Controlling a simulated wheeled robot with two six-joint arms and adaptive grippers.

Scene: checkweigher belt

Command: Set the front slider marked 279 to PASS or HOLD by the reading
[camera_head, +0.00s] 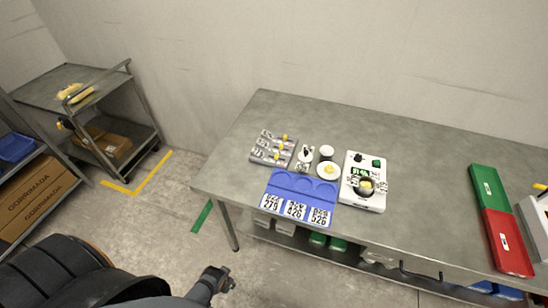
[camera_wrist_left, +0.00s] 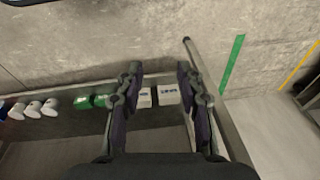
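A grey slider panel (camera_head: 272,148) with several yellow knobs stands on the left part of the table. The front slider's knob (camera_head: 277,156) is toward the right end of its row; its markings are too small to read. A blue tray (camera_head: 286,180) bears labels 279, 426 and 526. My left gripper (camera_head: 218,278) is open and empty, in front of the table and away from the panel; it also shows in the left wrist view (camera_wrist_left: 159,75). My right gripper is out of view.
The table (camera_head: 430,150) has bare room behind the scale and right of it. A white cup (camera_head: 326,151) and a white dish (camera_head: 328,171) stand between panel and scale. A green and red tray (camera_head: 500,215) lies at the right. A cart (camera_head: 75,93) stands left.

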